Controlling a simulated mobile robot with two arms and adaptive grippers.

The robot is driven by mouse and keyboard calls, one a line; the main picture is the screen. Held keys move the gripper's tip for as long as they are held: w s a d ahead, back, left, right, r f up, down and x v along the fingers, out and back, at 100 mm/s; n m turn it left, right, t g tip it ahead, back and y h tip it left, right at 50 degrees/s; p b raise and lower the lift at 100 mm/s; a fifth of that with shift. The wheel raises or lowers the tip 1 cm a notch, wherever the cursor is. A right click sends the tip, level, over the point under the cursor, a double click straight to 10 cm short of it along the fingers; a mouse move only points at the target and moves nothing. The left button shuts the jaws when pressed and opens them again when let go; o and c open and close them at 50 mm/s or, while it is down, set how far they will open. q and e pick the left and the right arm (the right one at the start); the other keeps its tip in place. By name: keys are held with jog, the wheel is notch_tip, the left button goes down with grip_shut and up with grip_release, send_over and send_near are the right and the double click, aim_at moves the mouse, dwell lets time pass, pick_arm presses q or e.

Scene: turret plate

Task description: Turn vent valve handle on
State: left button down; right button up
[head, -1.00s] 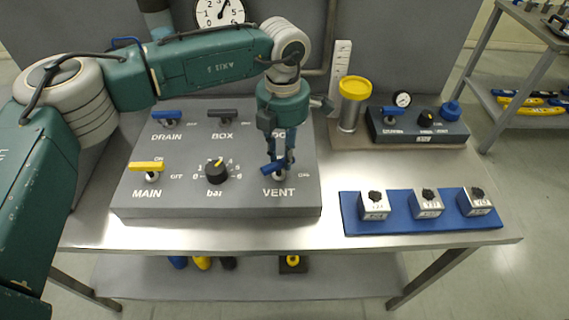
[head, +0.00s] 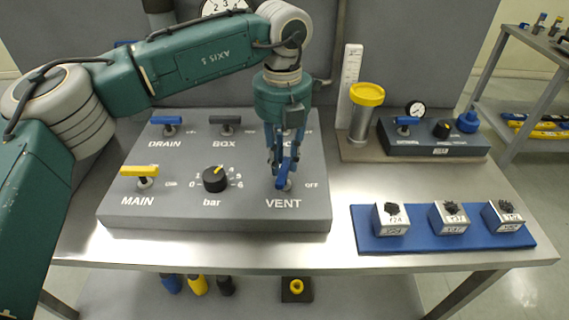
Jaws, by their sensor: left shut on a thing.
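The blue vent valve handle (head: 281,181) stands on the grey panel (head: 245,222) just above the VENT label. It is steeply angled, running nearly up and down in the picture, with an OFF mark to its right. My left gripper (head: 283,167) points down from above and is shut on the vent handle; the fingers cover part of it. My right gripper is not in view.
The panel also carries a yellow MAIN handle (head: 140,171), a black bar knob (head: 215,179), a blue DRAIN handle (head: 166,120) and a dark BOX handle (head: 225,120). A yellow-topped cylinder (head: 366,96) and a blue mat (head: 385,243) with blocks stand right.

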pick_arm(q)
jog(key=shift+a+r+n, duration=0.1)
jog(key=shift+r+n, duration=0.05)
jog(key=shift+n, duration=0.55)
jog(key=c, duration=1.5)
grip_release()
jog(key=shift+b, duration=0.3)
notch_tip(320, 180, up, 12)
